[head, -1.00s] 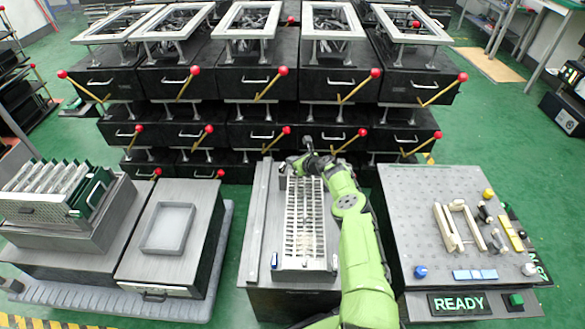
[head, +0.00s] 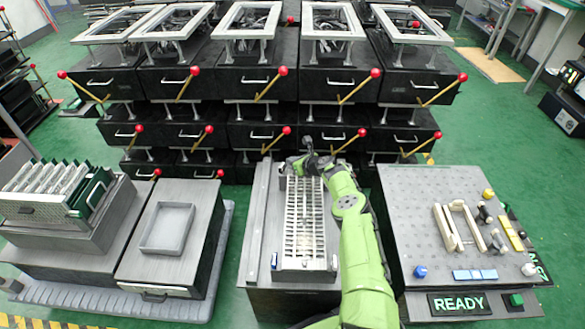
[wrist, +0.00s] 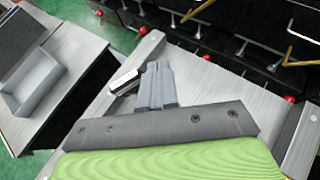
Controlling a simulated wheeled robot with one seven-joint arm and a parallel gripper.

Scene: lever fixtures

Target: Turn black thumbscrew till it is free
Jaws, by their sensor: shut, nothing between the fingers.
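My gripper (head: 291,166) is at the far left corner of the long slatted fixture (head: 304,262) in the head view. In the wrist view its grey fingers (wrist: 156,82) are together, with nothing seen between them. A small dark piece with a pale top (wrist: 125,79) shows just left of the fingers. It may be the black thumbscrew, but I cannot tell for sure, nor whether the fingers touch it. In the head view my wrist hides most of that corner.
A grey plinth (head: 169,249) with a shallow tray (head: 167,229) stands left. A pegboard table (head: 400,215) with knobs and a READY sign (head: 458,304) stands right. Black drawer units with red-knobbed levers (head: 287,130) stand close behind my gripper.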

